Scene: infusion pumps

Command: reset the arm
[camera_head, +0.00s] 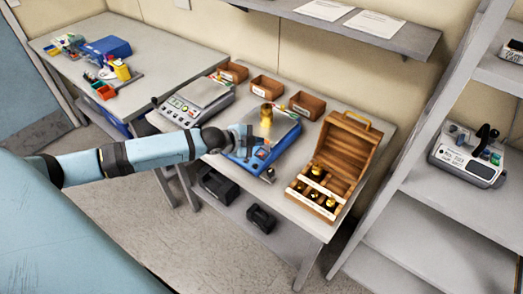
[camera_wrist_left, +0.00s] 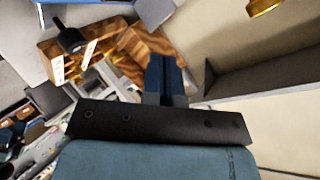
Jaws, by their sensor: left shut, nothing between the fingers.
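My left arm reaches in from the left in the head view, and its gripper (camera_head: 246,138) is over the blue scale (camera_head: 262,155). In the left wrist view the gripper's dark fingers (camera_wrist_left: 166,75) are together with nothing between them. A brass weight (camera_head: 266,116) stands on the scale's plate, beyond the gripper. Part of a brass object (camera_wrist_left: 262,6) shows at the top of the wrist view. Whether the gripper touches the scale is hard to tell. My right gripper is in neither view.
An open wooden case (camera_head: 343,155) with brass weights stands right of the scale. A grey scale (camera_head: 196,98) is to its left. Small brown bins (camera_head: 307,104) line the back. A shelf (camera_head: 370,40) hangs above, and a rack (camera_head: 425,215) stands at the right.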

